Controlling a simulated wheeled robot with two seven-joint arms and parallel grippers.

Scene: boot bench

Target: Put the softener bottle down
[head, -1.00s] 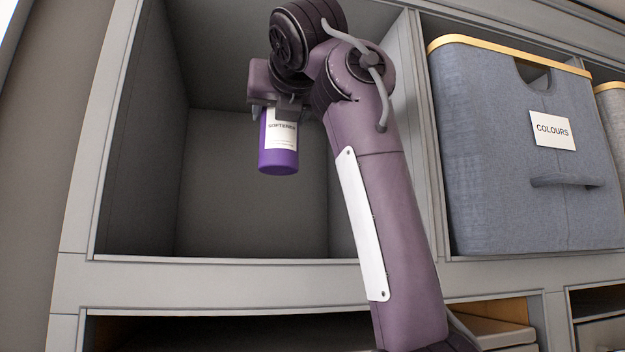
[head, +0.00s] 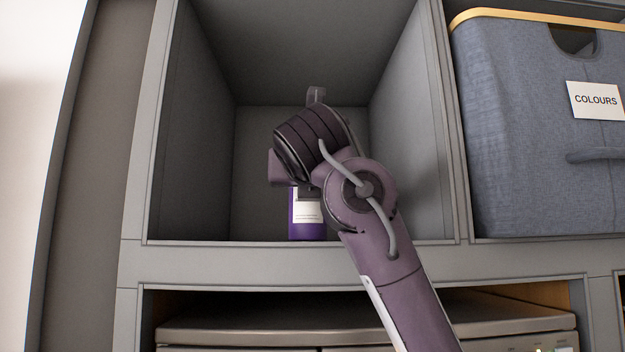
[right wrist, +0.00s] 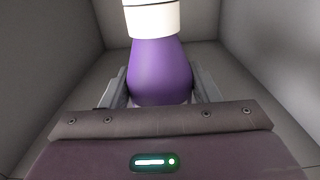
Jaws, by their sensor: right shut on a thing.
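The purple softener bottle (head: 306,229) with a white label is upright inside the open grey cubby, low and near its front edge. Its base appears at the level of the cubby floor; I cannot tell whether it touches. My right gripper (head: 303,192) holds its upper part, partly hidden by my wrist. In the right wrist view the bottle (right wrist: 160,72), with its white cap, sits between the two fingers of my right gripper (right wrist: 160,92), which are shut on it. My left gripper is not in view.
The cubby (head: 200,242) is otherwise empty, with side walls close on both sides. A blue-grey fabric basket (head: 515,140) labelled COLOURS fills the compartment to the right. Below the shelf is the top of a light-coloured appliance (head: 250,328).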

